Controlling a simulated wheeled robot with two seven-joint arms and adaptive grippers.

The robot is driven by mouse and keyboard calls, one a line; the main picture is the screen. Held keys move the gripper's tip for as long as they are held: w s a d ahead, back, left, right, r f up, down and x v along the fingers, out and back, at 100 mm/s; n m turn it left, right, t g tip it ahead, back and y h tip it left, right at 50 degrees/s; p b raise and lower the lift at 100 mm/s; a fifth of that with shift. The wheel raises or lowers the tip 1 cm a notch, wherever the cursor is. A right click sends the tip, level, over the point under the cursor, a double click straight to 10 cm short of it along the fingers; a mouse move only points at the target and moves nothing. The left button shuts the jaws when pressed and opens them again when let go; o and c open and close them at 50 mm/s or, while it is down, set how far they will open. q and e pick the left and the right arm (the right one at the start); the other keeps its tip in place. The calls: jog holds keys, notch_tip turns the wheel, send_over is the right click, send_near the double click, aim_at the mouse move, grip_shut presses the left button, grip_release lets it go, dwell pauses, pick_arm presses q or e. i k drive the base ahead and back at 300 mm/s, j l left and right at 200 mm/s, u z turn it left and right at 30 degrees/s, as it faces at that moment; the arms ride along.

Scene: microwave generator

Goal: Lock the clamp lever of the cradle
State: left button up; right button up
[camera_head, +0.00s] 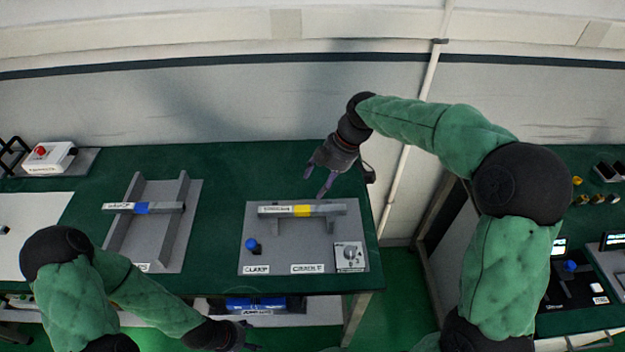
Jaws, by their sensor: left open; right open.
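The cradle fixture sits on a grey base plate (275,255) at the right end of the green table. A grey bar with a yellow band (302,211) lies across its supports. A blue knob, apparently on the clamp lever (252,245), stands at the plate's left, above a label reading "CLAMP". My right gripper (322,183) is open and empty, above and behind the bar, apart from the lever. My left gripper (245,338) is low at the front, before the table's front edge, with its fingers small and dark. Nothing shows in it.
A second grey fixture (185,240) with two rails and a blue-banded bar stands left of the cradle. A small dial box (349,256) is on the plate's right corner. A white box with a red button (50,156) is far left. Another bench stands right, past a gap.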

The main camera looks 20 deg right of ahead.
aim_at(251, 243)
jog(key=k, duration=1)
